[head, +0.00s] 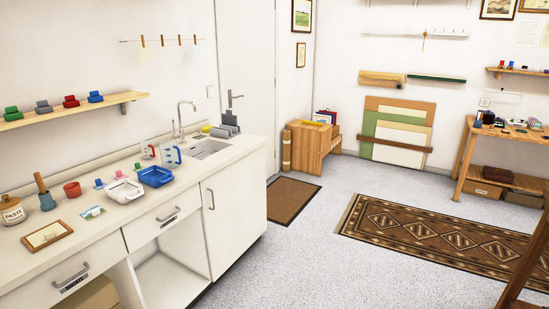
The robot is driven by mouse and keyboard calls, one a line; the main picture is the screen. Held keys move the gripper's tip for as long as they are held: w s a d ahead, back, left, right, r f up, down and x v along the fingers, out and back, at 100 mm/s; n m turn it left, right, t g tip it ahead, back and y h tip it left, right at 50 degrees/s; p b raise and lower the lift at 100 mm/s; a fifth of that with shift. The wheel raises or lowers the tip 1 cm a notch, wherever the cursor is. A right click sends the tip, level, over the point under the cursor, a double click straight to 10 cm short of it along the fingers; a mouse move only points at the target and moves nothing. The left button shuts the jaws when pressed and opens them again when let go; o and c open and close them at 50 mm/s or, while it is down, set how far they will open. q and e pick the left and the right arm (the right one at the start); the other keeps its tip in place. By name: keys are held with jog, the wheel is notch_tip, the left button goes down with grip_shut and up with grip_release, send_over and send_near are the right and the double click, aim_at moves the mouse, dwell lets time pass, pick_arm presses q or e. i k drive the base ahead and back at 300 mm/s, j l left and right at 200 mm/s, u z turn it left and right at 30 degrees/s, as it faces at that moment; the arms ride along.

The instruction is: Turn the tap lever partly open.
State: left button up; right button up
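The tap (182,118) is a tall, silvery, curved spout at the back of the counter, beside the sink (208,149). Its lever is too small to make out clearly, so I cannot tell its position. No water is visible under the spout. Neither of my grippers shows in the head view.
The white counter (100,225) runs along the left wall. Measuring jugs (171,154), a blue tray (155,176) and a white tray (119,191) stand before the sink. Open grey floor (300,245) lies right of the cabinet, with a brown mat (293,200).

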aim_at(174, 135)
jog(key=i+l+u, duration=0.1)
jog(key=i+u, duration=0.15)
jog(key=i, duration=0.3)
jog(key=i+l+u, duration=0.2)
jog(key=i, duration=0.3)
jog(key=i+l+u, duration=0.15)
jog(key=i+u, duration=0.2)
jog(key=i+l+u, duration=0.3)
jog(key=i, duration=0.1)
